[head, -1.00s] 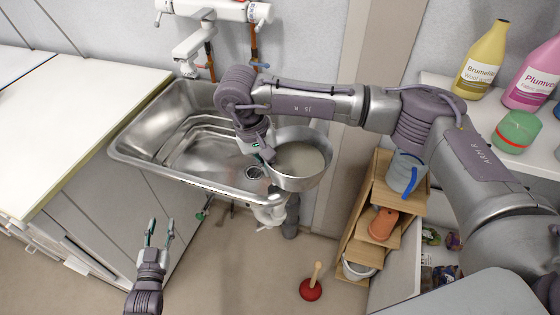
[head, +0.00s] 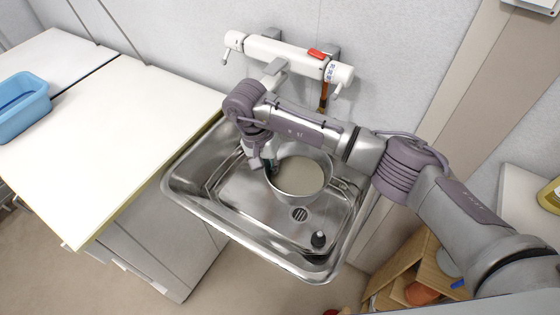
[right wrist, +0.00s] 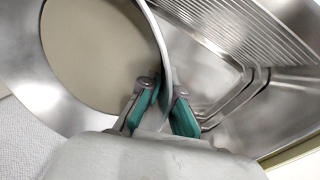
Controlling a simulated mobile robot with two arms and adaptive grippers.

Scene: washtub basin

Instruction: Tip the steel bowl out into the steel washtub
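The steel bowl (head: 312,194) is round and holds a flat, pale beige-grey content. It is over the steel washtub (head: 238,212), near the tub's back and left of its right end, and looks about level. My right gripper (head: 268,166) is at the bowl's left side. In the right wrist view its green-padded fingers (right wrist: 163,108) are shut on the bowl's rim (right wrist: 150,30), one on each side of the wall. The gap between the bowl and the tub floor cannot be told. My left gripper is out of view.
A drain (head: 299,214) and a black stopper (head: 318,239) are in front of the bowl. A white counter (head: 110,140) with a blue tub (head: 22,105) is at left.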

